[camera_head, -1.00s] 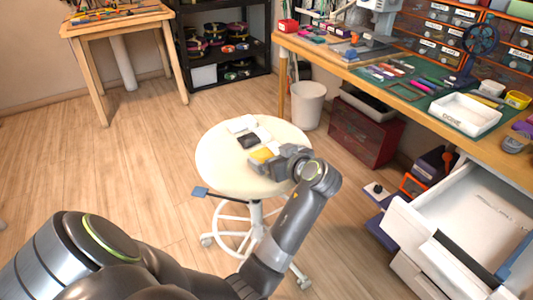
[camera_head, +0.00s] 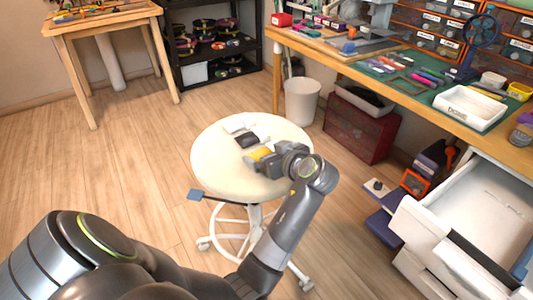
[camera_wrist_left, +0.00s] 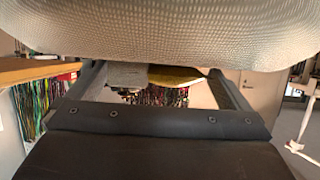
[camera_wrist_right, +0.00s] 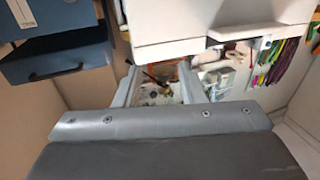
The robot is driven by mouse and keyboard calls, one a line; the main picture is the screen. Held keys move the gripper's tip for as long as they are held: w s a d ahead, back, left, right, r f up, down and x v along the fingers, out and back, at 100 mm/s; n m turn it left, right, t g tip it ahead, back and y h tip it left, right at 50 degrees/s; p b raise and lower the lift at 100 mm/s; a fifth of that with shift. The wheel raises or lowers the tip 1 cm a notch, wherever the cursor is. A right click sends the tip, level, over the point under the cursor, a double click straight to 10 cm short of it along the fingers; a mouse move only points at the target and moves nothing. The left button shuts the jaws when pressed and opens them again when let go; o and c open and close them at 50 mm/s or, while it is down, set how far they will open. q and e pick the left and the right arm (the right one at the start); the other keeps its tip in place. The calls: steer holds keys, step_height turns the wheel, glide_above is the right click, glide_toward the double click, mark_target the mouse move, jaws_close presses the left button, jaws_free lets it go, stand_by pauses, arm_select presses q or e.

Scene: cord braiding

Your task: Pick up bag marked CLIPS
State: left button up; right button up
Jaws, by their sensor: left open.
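Several small packets lie on the round cream stool seat (camera_head: 215,165): a pale one (camera_head: 238,125), a dark one (camera_head: 247,140) and a yellow one (camera_head: 262,152). I cannot read any marking, so I cannot tell which is the CLIPS bag. My left gripper (camera_head: 262,160) is low over the seat, right beside the yellow packet and partly hiding it. In the left wrist view its fingers are apart, with a yellow thing (camera_wrist_left: 185,76) and a grey thing (camera_wrist_left: 127,75) showing between them. My right gripper (camera_wrist_right: 157,92) shows only in its wrist view, its fingers apart with nothing held.
A workbench (camera_head: 380,85) with a white tray (camera_head: 468,108) stands at the right, above an open white drawer (camera_head: 480,205). A white bin (camera_head: 302,100) stands behind the stool. The floor at left is clear.

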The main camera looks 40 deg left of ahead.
arm_select(q)
steer(key=c, duration=0.9)
steer(key=shift+r, duration=0.2)
